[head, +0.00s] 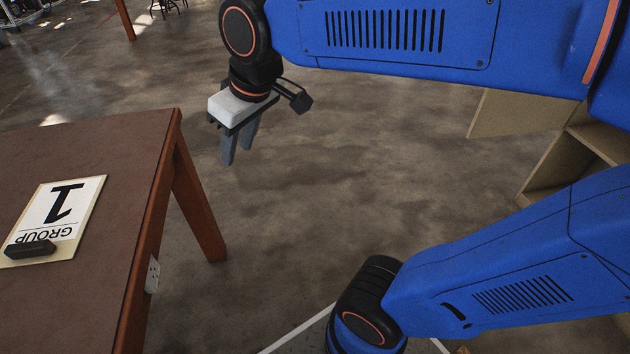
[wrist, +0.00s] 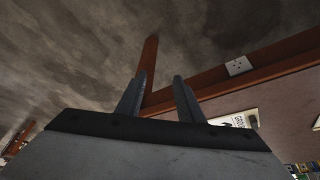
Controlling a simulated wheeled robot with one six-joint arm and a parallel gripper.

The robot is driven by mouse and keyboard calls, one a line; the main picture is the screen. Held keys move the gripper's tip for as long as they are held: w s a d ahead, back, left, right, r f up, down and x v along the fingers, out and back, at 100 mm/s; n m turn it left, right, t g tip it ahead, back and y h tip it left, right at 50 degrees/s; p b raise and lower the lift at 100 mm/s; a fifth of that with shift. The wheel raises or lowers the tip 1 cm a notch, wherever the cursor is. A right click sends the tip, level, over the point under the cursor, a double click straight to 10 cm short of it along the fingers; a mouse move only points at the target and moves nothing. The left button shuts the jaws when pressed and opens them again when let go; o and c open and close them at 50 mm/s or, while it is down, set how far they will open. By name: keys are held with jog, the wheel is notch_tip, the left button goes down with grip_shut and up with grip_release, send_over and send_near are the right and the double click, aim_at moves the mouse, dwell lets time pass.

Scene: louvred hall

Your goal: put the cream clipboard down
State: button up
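The cream clipboard (head: 88,221) lies flat on the brown table at the left of the head view. It has a dark clip and a white sheet that reads "GROUP 1", upside down in this view. In the wrist view, part of the clipboard (wrist: 243,119) shows behind the right finger. My gripper (head: 237,156) is off to the right of the table, over the floor and apart from the clipboard. Its two grey fingers point down with a gap between them, and nothing is held. The wrist view also shows the gripper (wrist: 158,84) open and empty.
A tan shelf unit (head: 565,160) stands at the right. Open concrete floor lies between.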

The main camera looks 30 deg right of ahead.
jog(key=s+d+f+m+h, duration=0.1)
jog(key=s+d+f+m, duration=0.4)
jog(key=s+d+f, duration=0.3)
jog(key=s+d, duration=0.2)
jog(key=d, duration=0.2)
jog(key=shift+f+t+h, duration=0.3)
jog(key=shift+h, duration=0.1)
jog(key=shift+s, duration=0.1)
